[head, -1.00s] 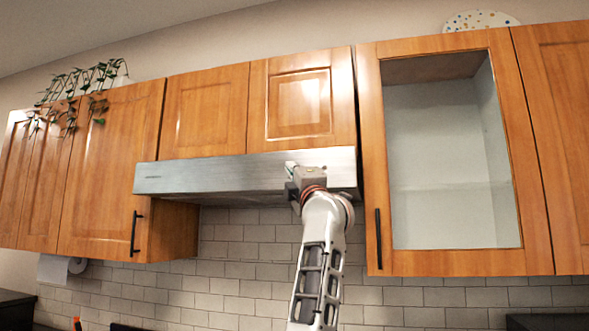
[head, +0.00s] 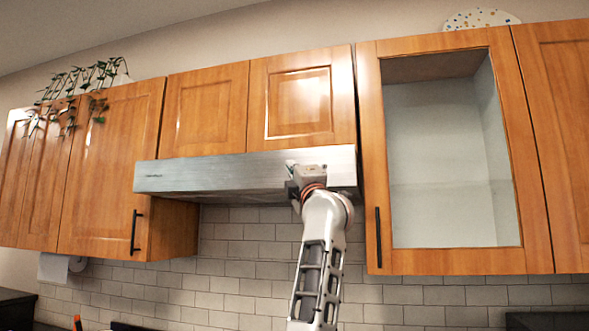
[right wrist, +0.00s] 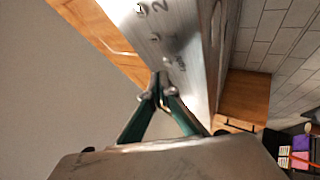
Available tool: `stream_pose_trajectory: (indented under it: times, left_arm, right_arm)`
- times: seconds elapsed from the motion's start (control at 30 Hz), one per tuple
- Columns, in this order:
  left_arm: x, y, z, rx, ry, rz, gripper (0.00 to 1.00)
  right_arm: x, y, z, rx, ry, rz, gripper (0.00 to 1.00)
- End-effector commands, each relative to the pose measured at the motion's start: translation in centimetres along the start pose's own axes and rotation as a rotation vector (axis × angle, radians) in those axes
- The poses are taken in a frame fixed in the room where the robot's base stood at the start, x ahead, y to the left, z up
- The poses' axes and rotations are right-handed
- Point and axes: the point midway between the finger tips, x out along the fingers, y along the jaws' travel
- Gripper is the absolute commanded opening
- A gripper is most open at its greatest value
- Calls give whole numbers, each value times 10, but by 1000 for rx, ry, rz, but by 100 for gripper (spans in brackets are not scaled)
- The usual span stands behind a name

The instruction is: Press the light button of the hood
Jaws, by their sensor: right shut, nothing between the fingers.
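The hood (head: 215,176) is a brushed metal box under the wooden cabinets. In the right wrist view, its front face (right wrist: 185,30) carries a row of small round buttons, including one near the top edge (right wrist: 142,9), one below it (right wrist: 155,38) and one nearer the fingers (right wrist: 167,60). Small markings sit beside them, too blurred to read surely. My right gripper (right wrist: 158,80) is shut and empty, its fingertips close to the hood's face by the lower end of the row. I cannot tell whether they touch. In the head view, my right gripper (head: 291,171) covers the buttons.
Wooden cabinets (head: 205,112) are above the hood. A glass-front cabinet (head: 372,150) stands close on the right, and a lower-hanging cabinet (head: 105,175) is at left. A tiled wall (head: 240,250) is behind my arm. A plant (head: 75,90) tops the left cabinets.

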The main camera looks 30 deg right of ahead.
Motion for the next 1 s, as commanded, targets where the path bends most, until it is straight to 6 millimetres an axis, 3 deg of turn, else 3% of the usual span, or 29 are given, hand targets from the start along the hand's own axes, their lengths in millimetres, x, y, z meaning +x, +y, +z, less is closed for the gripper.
stream_pose_trajectory:
  times: [1.0]
  left_arm:
    - [-3, 0, -4, 0, -1, 0, 40]
  right_arm:
    - [7, -5, 5, -1, 0, 0, 0]
